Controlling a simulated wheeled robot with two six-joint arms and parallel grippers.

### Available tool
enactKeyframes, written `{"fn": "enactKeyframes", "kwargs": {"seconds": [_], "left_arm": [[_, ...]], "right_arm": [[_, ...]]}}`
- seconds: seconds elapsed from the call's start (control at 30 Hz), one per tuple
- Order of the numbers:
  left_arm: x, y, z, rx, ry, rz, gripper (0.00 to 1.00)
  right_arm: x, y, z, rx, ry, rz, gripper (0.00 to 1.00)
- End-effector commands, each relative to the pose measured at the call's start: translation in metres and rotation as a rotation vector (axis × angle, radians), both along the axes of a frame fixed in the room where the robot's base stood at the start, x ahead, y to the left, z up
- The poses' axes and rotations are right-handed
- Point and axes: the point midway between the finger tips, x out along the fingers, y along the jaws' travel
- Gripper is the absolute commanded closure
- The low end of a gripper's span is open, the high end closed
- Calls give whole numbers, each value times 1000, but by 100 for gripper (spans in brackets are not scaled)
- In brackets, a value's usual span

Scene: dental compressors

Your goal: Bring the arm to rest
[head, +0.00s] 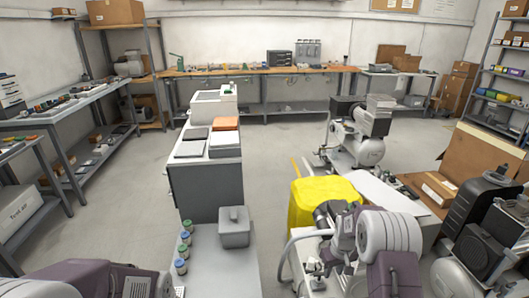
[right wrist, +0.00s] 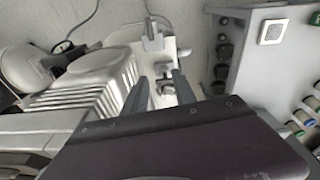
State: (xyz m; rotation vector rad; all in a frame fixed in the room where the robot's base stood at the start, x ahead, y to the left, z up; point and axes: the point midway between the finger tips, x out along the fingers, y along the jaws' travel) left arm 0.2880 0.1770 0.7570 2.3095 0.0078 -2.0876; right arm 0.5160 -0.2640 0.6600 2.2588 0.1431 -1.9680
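In the right wrist view the two grey fingers of the right gripper (right wrist: 161,82) stand apart. A small metal fitting (right wrist: 166,90) shows between and beyond them; I see no contact. The compressor's ribbed housing (right wrist: 92,78) is left of the fingers there. A purple and grey part of my left arm (head: 85,280) shows at the lower left; its fingers are out of view.
A grey cabinet (head: 205,190) and a bench with small jars (head: 183,250) and a grey box (head: 234,228) stand left of the right gripper. A yellow cover (head: 318,195) lies just behind it. Another compressor (head: 360,140) stands farther back. Open floor (head: 130,215) lies left of the cabinet.

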Motion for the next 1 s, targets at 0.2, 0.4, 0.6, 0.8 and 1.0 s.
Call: {"fn": "enactKeyframes", "kwargs": {"seconds": [0.2, 0.4, 0.6, 0.8, 1.0], "left_arm": [[0, 0, 0, 0, 0, 0, 43], [0, 0, 0, 0, 0, 0, 43], [0, 0, 0, 0, 0, 0, 43], [1, 0, 73, 0, -1, 0, 43], [1, 0, 141, 0, -1, 0, 43]], "right_arm": [[-49, 55, 101, 5, -90, 60, 67], [-134, 81, 126, 33, -85, 18, 67], [-229, 85, 98, 55, 41, -124, 67], [-229, 84, 170, 64, 38, -191, 67], [-229, 84, 238, 63, 38, -190, 67]]}}
